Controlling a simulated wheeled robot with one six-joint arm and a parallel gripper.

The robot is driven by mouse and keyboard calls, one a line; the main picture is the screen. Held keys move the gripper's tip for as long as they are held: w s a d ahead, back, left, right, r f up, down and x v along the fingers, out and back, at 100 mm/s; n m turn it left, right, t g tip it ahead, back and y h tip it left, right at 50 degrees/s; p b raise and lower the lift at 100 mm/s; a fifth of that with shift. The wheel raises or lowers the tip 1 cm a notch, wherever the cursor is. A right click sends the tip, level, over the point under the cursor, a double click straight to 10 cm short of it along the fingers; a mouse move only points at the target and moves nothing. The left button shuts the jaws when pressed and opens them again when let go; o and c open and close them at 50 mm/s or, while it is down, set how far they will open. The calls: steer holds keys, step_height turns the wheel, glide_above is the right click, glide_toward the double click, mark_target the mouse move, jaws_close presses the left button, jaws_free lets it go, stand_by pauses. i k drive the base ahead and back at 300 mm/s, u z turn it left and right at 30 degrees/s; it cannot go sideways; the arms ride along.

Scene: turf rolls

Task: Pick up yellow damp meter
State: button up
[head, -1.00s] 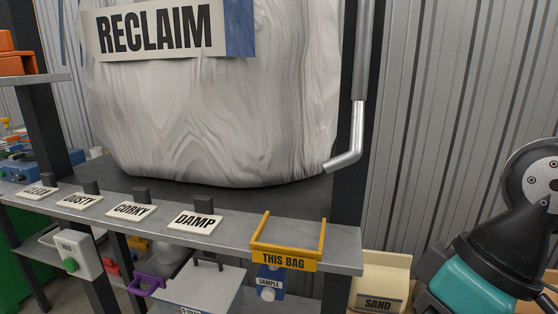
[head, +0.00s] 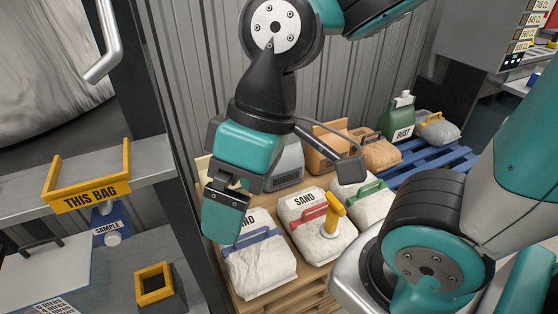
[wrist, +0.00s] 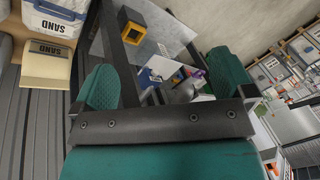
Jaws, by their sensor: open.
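A yellow upright tool with a white round base (head: 335,212) stands on a sand bag with a red band in the head view. It may be the damp meter; I cannot read any label on it. My gripper (head: 226,210) hangs to its left, in front of the pallet of bags, apart from the tool. In the wrist view my gripper (wrist: 162,82) has its two teal fingers wide apart, with nothing held between them. The yellow tool cannot be made out in the wrist view.
Sand bags, one with a blue band (head: 260,265), lie on a wooden pallet. A green DUST jug (head: 397,117) stands behind, near a blue pallet (head: 440,157).

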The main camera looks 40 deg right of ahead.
mark_target(330, 229)
steer(key=u, duration=2.5)
steer(key=k, duration=2.55)
steer(key=z, duration=1.45)
